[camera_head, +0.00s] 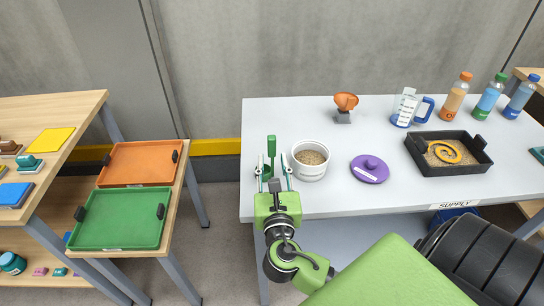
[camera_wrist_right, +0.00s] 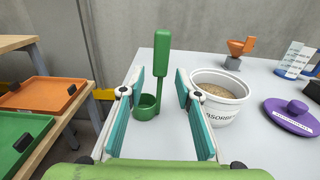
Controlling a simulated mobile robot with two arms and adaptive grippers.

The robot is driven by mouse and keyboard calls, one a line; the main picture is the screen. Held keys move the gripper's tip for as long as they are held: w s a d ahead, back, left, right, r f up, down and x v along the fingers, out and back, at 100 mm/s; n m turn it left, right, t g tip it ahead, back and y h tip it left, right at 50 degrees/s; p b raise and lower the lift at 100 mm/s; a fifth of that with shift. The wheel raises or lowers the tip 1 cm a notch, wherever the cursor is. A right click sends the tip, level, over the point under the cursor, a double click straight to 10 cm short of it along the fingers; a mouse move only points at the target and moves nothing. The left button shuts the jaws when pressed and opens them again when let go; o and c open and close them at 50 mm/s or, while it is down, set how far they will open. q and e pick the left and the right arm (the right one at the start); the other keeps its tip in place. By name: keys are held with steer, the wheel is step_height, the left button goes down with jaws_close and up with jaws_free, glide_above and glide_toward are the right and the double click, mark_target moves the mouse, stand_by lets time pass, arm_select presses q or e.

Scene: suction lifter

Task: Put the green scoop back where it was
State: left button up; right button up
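The green scoop (camera_head: 271,147) stands upright near the left end of the grey-white table (camera_head: 310,115), handle up and round cup low. It also shows in the right wrist view (camera_wrist_right: 162,52). My right gripper (camera_head: 274,168) is open, with one finger on each side of the scoop's line. In the wrist view the fingers (camera_wrist_right: 161,80) show gaps to the scoop on both sides, and I see no contact. How far the scoop lies between the fingertips is hard to tell. My left gripper is not in view.
A white tub (camera_head: 310,172) of grains stands just right of the scoop, close to my right finger. A purple lid (camera_head: 370,168), black tray (camera_head: 420,155) with a yellow ring, orange cup on a stand (camera_head: 346,101), measuring jug (camera_head: 405,107) and bottles stand further right.

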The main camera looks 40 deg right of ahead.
steer(key=b+v, duration=0.1)
steer(key=v, duration=0.7)
steer(key=shift+s+a, duration=0.1)
steer(key=shift+s, duration=0.05)
